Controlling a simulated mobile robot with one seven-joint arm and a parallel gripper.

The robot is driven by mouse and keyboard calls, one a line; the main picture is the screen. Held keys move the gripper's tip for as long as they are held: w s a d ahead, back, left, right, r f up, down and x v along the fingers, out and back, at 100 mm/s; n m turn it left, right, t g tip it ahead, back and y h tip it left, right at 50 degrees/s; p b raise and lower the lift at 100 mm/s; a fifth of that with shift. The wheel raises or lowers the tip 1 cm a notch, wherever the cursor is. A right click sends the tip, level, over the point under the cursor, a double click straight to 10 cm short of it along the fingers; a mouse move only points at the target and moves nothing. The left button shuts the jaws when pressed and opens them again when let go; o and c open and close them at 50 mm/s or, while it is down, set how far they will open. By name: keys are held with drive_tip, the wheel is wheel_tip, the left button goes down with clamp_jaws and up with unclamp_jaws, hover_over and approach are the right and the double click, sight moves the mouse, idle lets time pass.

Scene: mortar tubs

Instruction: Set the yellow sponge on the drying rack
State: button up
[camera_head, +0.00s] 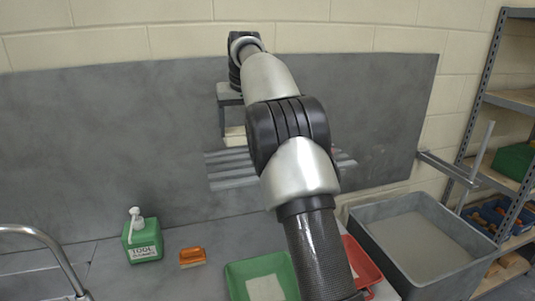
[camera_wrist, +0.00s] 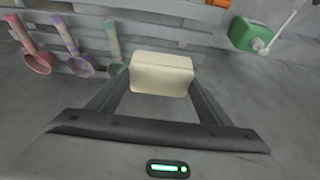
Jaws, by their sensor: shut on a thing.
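The yellow sponge (camera_wrist: 162,72) is a pale cream-yellow block. My gripper (camera_wrist: 161,86) is shut on it, with one finger on each side. In the head view, my gripper (camera_head: 233,127) is at the back wall, pointing down, and the sponge (camera_head: 235,136) shows low between its fingers. The drying rack (camera_head: 230,170) is a grey slatted piece just below the sponge in that view; my arm hides its middle. In the wrist view, the slats of the rack (camera_wrist: 150,21) run behind the sponge. I cannot tell the gap between sponge and slats.
Pink (camera_wrist: 37,62), purple (camera_wrist: 80,66) and green-handled (camera_wrist: 114,45) tools lie beside the sponge at the slats. A green tray (camera_head: 238,275), red tray (camera_head: 361,262) and grey tub (camera_head: 384,258) are nearer right.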

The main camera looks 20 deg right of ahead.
sight(241, 140)
drive_tip(key=f, duration=0.1)
drive_tip(key=f+b, duration=0.1)
drive_tip(key=f, duration=0.2)
drive_tip(key=shift+s+f, duration=0.2)
drive_tip(key=shift+s, duration=0.1)
drive_tip(key=shift+f+b, duration=0.4)
drive_tip(key=shift+f, duration=2.05)
drive_tip(key=shift+f, duration=0.2)
drive_tip(key=o, duration=1.1)
drive_tip(key=shift+w, duration=0.1)
drive_tip(key=shift+r, duration=0.1)
